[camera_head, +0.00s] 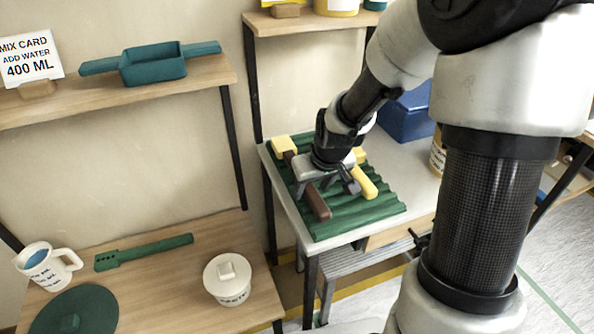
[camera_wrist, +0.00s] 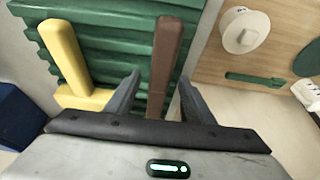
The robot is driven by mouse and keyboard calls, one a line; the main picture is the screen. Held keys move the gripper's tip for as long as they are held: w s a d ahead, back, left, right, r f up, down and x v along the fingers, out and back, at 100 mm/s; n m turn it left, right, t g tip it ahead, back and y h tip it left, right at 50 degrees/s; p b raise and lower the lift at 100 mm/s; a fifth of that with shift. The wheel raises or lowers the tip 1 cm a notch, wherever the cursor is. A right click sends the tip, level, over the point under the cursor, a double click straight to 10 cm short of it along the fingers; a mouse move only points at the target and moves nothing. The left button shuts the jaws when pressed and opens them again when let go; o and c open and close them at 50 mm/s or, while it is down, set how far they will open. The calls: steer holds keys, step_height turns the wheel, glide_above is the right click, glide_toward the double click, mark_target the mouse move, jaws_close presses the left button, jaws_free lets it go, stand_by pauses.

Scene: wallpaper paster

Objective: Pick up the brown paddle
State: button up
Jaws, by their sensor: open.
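The brown paddle (camera_head: 318,204) lies on a green ribbed mat (camera_head: 376,212) on the small table in the head view, partly hidden under my gripper (camera_head: 327,190). In the wrist view the brown paddle (camera_wrist: 166,58) runs up from between my open gripper's fingers (camera_wrist: 158,98), with one finger on each side of it. The fingers do not appear to touch it. Its lower end is hidden behind my gripper's body. A yellow paddle (camera_wrist: 70,62) lies beside it on the mat, left of my gripper in the wrist view.
A blue box (camera_head: 407,115) stands behind the mat on the same table. At left, a wooden table holds a white lidded pot (camera_head: 227,280), a green slotted tool (camera_head: 143,252) and a mug (camera_head: 47,264). A shelf above holds a green scoop (camera_head: 152,65).

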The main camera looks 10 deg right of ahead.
steer(key=shift+f, duration=0.25)
stand_by(0.4)
steer(key=c, duration=1.1)
step_height(320, 180, up, 11)
steer(key=p, duration=0.3)
steer(key=shift+f, duration=0.2)
